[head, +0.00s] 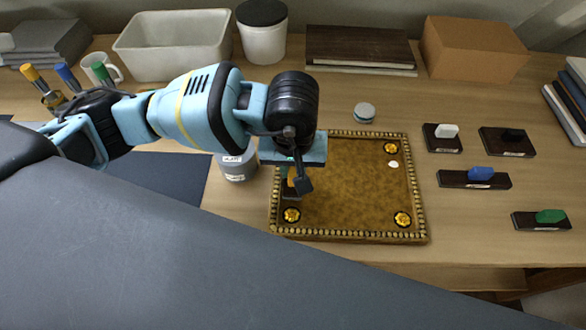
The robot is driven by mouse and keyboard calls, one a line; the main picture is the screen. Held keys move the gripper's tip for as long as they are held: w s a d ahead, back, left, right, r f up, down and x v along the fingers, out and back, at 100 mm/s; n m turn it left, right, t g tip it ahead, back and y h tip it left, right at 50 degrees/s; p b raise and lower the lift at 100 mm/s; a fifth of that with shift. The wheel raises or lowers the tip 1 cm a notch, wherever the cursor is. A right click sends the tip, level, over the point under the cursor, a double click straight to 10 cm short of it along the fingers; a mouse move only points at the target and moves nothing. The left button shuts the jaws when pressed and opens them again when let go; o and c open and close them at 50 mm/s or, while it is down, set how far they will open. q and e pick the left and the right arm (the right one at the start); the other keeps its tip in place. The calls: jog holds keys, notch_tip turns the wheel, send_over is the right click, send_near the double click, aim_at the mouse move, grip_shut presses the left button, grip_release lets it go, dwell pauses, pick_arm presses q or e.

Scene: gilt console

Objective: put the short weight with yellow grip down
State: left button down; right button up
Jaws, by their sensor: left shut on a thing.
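My left gripper (298,184) points down over the left part of the gilt console (345,185). It is shut on the short weight with yellow grip (291,177), of which only a narrow orange-yellow strip shows behind the finger. The weight's lower part is mostly hidden, so I cannot tell whether it touches the console. The console is a brown panel with a gold beaded border. Gold round pieces show near three of its corners, and the far left corner is behind my gripper. A small white oval (393,164) lies on its right side. My right gripper is not in view.
Dark blocks with white (447,131), black (513,136), blue (481,173) and green (551,216) grips stand right of the console. A lidded grey jar (237,168) is close left of it. A bin (175,45), tub (262,40) and cardboard box (470,52) line the back.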

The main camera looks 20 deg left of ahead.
aim_at(293, 174)
pick_arm(q)
jog(key=shift+f, duration=0.6)
jog(key=shift+f, duration=0.1)
jog(key=shift+f, duration=0.15)
jog(key=c, duration=1.3)
grip_release()
jog(key=shift+r, duration=0.5)
jog(key=r, duration=0.3)
jog(key=s+r, duration=0.1)
jog(key=r, duration=0.7)
jog(key=shift+s+d+r, duration=0.2)
jog(key=shift+r, duration=0.05)
